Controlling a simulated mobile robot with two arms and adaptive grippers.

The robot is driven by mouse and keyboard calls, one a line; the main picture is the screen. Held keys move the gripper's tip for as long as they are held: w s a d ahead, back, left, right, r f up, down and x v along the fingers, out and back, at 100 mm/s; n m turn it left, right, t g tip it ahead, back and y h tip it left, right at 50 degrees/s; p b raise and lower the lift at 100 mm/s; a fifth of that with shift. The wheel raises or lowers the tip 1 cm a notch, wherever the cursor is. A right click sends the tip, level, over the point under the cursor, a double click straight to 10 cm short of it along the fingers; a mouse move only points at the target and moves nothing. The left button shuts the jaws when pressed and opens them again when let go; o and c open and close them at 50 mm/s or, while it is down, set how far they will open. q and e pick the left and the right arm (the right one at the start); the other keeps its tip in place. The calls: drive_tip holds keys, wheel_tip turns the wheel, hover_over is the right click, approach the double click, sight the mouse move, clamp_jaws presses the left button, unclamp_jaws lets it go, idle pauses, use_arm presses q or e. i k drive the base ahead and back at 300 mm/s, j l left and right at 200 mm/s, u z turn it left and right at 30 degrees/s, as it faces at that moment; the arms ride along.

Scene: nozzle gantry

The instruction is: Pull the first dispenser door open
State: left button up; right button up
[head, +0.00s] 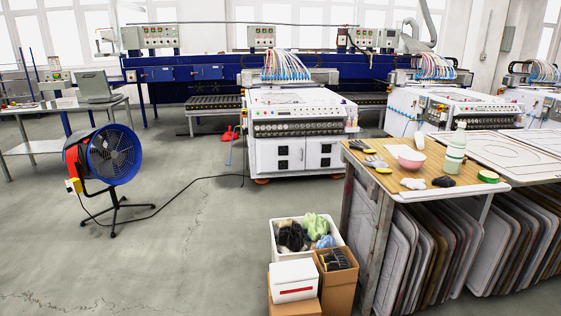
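A white dispenser machine (300,107) stands in the middle distance, with a bundle of coloured tubes on top and a row of dark nozzles or knobs along its front. Below that row are white door panels (304,158) with small black squares; they look shut. A second white dispenser (460,108) stands to its right, its lower front partly hidden by the worktable. A third (538,95) is at the right edge. I cannot tell from the picture which is called the first. Neither of my grippers is in view.
A blue fan (115,155) on a stand is at left, its black cable (185,182) crossing the floor. A wooden-topped worktable (400,155) with gloves, bowl and bottle is at right. A white bin (279,224) and boxes (295,281) stand in front. Floor is open at centre left.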

sight(276, 154)
drive_tip(key=i+j+u, duration=0.25)
drive_tip(key=i+j, duration=0.35)
drive_tip(key=i+j+u, duration=0.2)
drive_tip(key=i+j, duration=0.4)
drive_tip(key=i, duration=0.6)
drive_tip(key=i+j+z, duration=0.1)
drive_tip(key=i, duration=0.45)
drive_tip(key=i+j, duration=0.15)
drive_tip(key=i, duration=0.45)
drive_tip(key=i+j+z, duration=0.1)
drive_tip(key=i, duration=0.45)
drive_tip(key=i+l+z, duration=0.2)
drive_tip(key=i, duration=0.5)
drive_tip(key=i+j+z, duration=0.2)
drive_tip(key=i, duration=0.55)
drive_tip(key=i+z, duration=0.15)
drive_tip(key=i, duration=0.55)
drive_tip(key=i+l+z, duration=0.15)
drive_tip(key=i+z, duration=0.35)
drive_tip(key=i, duration=0.35)
drive_tip(key=i+j+z, duration=0.2)
drive_tip(key=i+z, duration=0.3)
drive_tip(key=i, duration=0.3)
